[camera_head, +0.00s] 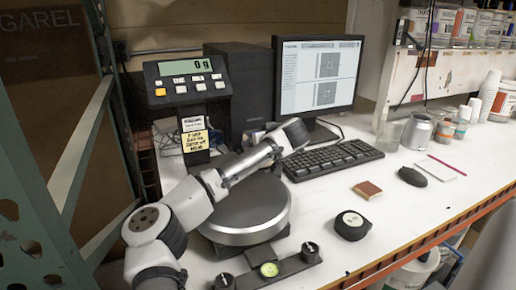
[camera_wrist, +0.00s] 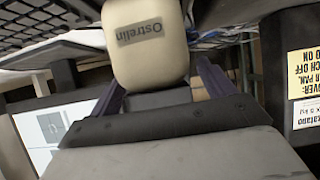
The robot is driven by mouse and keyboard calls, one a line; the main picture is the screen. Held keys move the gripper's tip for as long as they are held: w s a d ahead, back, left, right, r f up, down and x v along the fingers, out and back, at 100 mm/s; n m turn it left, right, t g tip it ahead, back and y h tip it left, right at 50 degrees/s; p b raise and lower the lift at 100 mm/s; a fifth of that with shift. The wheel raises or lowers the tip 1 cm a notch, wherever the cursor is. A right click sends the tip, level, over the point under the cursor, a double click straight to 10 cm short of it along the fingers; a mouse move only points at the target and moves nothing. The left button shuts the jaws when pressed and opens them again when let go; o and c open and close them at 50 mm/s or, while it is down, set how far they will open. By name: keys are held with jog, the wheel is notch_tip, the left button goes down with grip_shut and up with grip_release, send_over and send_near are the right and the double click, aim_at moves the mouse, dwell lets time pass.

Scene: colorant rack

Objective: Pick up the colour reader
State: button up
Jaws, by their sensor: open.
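I cannot tell for sure which thing is the colour reader. In the wrist view, a rounded cream object (camera_wrist: 150,45) with a dark label reading "Ostrelin" sits at the fingers, close to the camera. My gripper (camera_wrist: 165,78) has its two dark fingers apart on either side of the cream object's lower end; no clear grip shows. In the head view, my arm reaches over the round scale pan (camera_head: 248,208) toward the monitor, and its end hides what lies behind it. A black and white round device (camera_head: 353,225) lies on the bench, well apart from my gripper.
The scale display (camera_head: 188,78) reads 0 g at the left. A monitor (camera_head: 318,75) and keyboard (camera_head: 332,158) stand behind. A mouse (camera_head: 412,176), a red-brown block (camera_head: 367,190) and a steel cup (camera_head: 417,131) are at right. A level bar (camera_head: 268,270) lies in front.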

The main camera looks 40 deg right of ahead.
jog(key=shift+w, duration=0.15)
jog(key=c, duration=1.5)
